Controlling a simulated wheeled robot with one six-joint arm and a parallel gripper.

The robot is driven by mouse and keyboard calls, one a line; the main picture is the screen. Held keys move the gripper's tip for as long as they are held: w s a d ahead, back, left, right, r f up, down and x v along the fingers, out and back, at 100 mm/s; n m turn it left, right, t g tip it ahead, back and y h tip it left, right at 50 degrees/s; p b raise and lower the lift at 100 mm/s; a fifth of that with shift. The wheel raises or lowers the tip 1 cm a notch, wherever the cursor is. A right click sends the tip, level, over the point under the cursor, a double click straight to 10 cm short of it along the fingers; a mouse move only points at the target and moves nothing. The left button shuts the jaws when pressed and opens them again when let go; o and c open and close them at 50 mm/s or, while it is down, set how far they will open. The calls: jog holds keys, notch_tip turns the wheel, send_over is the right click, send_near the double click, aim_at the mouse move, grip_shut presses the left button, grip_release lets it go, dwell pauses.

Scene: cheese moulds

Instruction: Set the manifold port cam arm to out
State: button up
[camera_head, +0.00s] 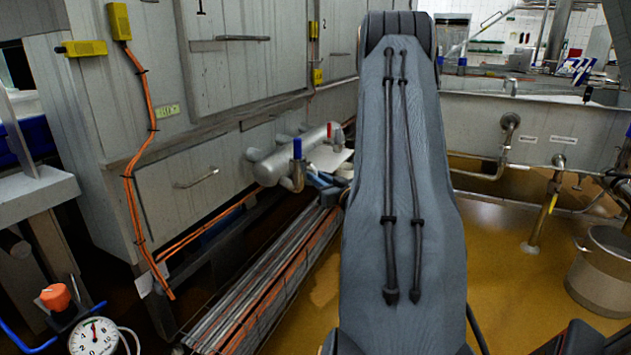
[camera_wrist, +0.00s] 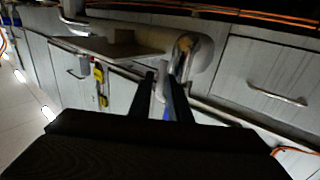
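The steel manifold (camera_head: 290,165) is a horizontal cylinder in front of the cabinets, left of my arm in the head view. A blue-handled lever (camera_head: 297,148) and a red-tipped lever (camera_head: 330,130) stand up from it. I cannot tell which part is the port cam arm. In the wrist view a shiny steel elbow (camera_wrist: 184,58) shows just beyond my gripper (camera_wrist: 160,80). Its two dark fingers are apart, with a narrow gap between them. A small blue patch (camera_wrist: 166,113) shows between the fingers; whether it is touched is unclear. In the head view my arm hides most of the gripper area.
Grey cabinets (camera_head: 160,170) with handles line the left. A cable tray (camera_head: 270,280) with orange cables runs along the floor. A dial gauge (camera_head: 94,337) stands at the lower left. A steel vat (camera_head: 540,125) and a bucket (camera_head: 602,275) are at the right.

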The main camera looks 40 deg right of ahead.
jog(key=shift+w+d, duration=0.1)
jog(key=shift+w, duration=0.55)
grip_shut()
jog(key=shift+s, duration=0.1)
